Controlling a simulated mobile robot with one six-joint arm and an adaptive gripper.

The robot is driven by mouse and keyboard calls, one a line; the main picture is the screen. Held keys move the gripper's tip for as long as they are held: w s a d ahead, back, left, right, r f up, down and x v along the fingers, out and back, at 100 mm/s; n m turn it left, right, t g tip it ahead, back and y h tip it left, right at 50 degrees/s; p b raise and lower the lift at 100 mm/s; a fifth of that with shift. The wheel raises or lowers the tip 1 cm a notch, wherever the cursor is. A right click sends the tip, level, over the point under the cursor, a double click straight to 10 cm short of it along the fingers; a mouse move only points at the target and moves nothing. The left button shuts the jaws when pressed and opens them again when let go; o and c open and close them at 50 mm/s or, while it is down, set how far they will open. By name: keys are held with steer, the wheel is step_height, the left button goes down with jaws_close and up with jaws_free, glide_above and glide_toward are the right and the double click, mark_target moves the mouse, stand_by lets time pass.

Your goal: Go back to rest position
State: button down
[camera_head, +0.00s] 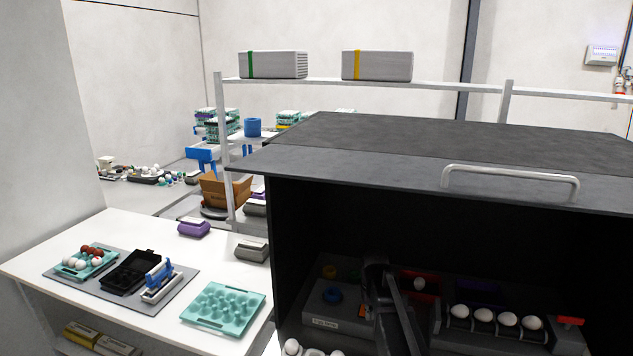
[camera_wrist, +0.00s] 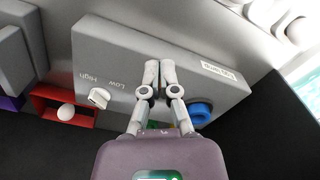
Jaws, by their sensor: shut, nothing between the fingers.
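My gripper (camera_wrist: 158,88) is shut and empty in the wrist view. Its fingertips are over the grey control box (camera_wrist: 130,62), which has a white High/Low switch (camera_wrist: 99,98) on one side and a blue round button (camera_wrist: 199,112) on the other. I cannot tell if the fingertips touch the box. In the head view my arm (camera_head: 390,310) reaches inside the black cabinet (camera_head: 290,230), in front of the control box (camera_head: 318,310); the fingertips are hard to make out there.
The cabinet's raised lid with a handle (camera_head: 510,178) is above my arm. White eggs (camera_head: 507,319) sit in a row at the right. A red holder (camera_wrist: 42,98) with an egg (camera_wrist: 66,112) is beside the box. A teal egg tray (camera_head: 225,306) lies on the white table (camera_head: 110,232).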

steer(key=s+m, duration=0.1)
steer(key=s, duration=1.9)
steer(key=shift+m, duration=0.3)
steer(key=shift+w, duration=0.1)
